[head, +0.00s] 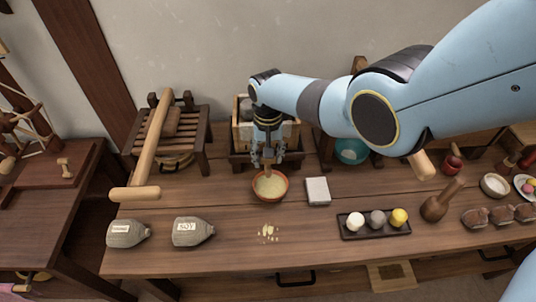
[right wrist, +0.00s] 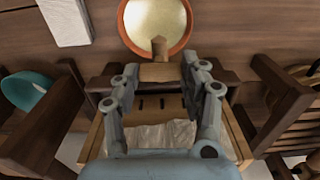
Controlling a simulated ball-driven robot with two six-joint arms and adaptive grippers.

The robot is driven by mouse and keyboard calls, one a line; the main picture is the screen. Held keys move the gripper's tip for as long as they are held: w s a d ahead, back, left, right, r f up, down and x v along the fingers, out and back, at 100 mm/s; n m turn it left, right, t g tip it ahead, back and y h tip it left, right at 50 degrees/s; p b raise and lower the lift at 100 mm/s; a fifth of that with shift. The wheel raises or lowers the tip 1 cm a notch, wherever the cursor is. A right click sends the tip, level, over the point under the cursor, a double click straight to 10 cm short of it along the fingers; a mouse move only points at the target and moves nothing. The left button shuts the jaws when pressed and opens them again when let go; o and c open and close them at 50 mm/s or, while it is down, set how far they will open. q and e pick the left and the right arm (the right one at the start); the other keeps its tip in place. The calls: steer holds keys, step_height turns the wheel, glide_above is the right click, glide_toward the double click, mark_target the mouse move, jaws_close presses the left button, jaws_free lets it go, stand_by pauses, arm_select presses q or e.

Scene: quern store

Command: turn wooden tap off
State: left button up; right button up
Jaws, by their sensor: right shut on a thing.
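The wooden tap (right wrist: 160,72) shows in the right wrist view at the front of a wooden box (right wrist: 92,140), with a small stub pointing toward the bowl. My right gripper (right wrist: 157,70) is shut on the tap, one finger on each side. In the head view my right gripper (head: 269,160) points down in front of the wooden box (head: 240,136) and hides most of the tap. A terracotta bowl (head: 270,198) with pale yellow contents stands just in front of it; the bowl (right wrist: 186,44) also shows in the right wrist view. My left gripper is not in view.
A white block (head: 317,191) lies right of the bowl. A dark tray (head: 372,232) holds three balls. Pale crumbs (head: 268,233) lie in front of the bowl. Two grey labelled sacks (head: 193,231) and a long wooden mallet (head: 135,193) are at left. A turquoise thing (head: 351,150) is behind.

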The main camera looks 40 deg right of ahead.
steer(key=o, duration=1.2)
steer(key=shift+c, duration=0.2)
step_height(320, 180, up, 12)
